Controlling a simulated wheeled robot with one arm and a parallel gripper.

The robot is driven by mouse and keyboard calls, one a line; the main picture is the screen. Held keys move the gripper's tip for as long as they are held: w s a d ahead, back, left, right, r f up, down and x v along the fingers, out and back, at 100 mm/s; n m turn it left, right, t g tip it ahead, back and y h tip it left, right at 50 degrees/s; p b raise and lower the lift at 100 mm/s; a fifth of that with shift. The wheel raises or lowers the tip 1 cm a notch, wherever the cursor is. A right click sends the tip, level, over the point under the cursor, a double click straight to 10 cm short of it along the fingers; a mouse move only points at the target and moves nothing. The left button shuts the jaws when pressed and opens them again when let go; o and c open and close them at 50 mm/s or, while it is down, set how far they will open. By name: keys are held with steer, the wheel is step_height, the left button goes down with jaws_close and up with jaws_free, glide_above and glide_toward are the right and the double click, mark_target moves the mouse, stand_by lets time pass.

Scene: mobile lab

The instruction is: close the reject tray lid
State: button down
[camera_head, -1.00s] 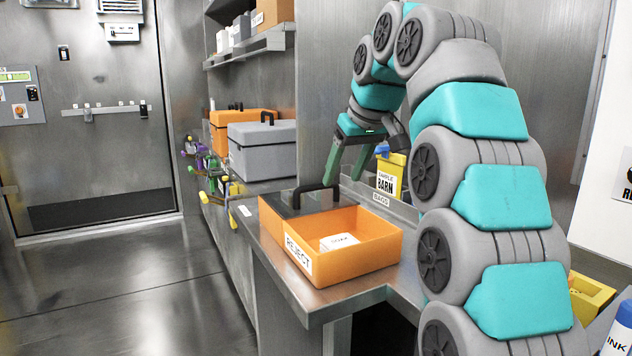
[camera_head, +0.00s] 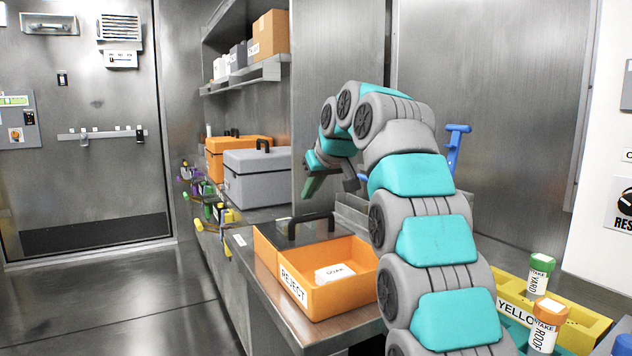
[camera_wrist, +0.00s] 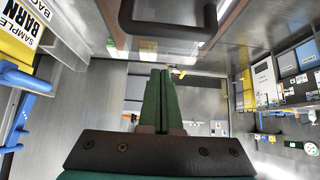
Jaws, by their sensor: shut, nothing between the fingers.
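The orange reject tray (camera_head: 345,297) stands on the metal bench, with a white labelled item (camera_head: 335,272) inside. Its front part is open from above. The dark grey lid (camera_head: 285,238) with a black arched handle (camera_head: 309,220) lies at the tray's far end. My gripper (camera_head: 313,186) is shut and empty, above and a little behind the handle, apart from it. In the wrist view my gripper (camera_wrist: 160,72) shows its green fingers together, with the lid handle (camera_wrist: 167,24) beyond their tips.
A grey case (camera_head: 258,178) and an orange case (camera_head: 220,160) stand on the bench beyond the tray. A yellow rack (camera_head: 575,330) with capped bottles is at right. A yellow sample bin (camera_wrist: 15,50) shows in the wrist view. The floor at left is clear.

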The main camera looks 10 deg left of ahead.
mark_target(315, 215)
steer(key=x, duration=0.4)
steer(key=shift+s, duration=0.15)
steer(key=shift+s+d+f, duration=0.1)
steer(key=shift+s+d, duration=0.45)
steer(key=shift+s, duration=0.2)
steer(key=shift+s+d+f, duration=0.15)
steer(key=shift+s+d, duration=0.35)
steer(key=shift+s, duration=0.25)
steer(key=shift+f, duration=0.15)
steer(key=shift+s+d+f+b, duration=0.1)
steer(key=shift+s+d+b, duration=0.25)
steer(key=shift+s, duration=0.15)
steer(key=s+d+b, duration=0.5)
steer(key=s+d, duration=0.3)
steer(key=s, duration=0.4)
steer(key=shift+w, duration=0.15)
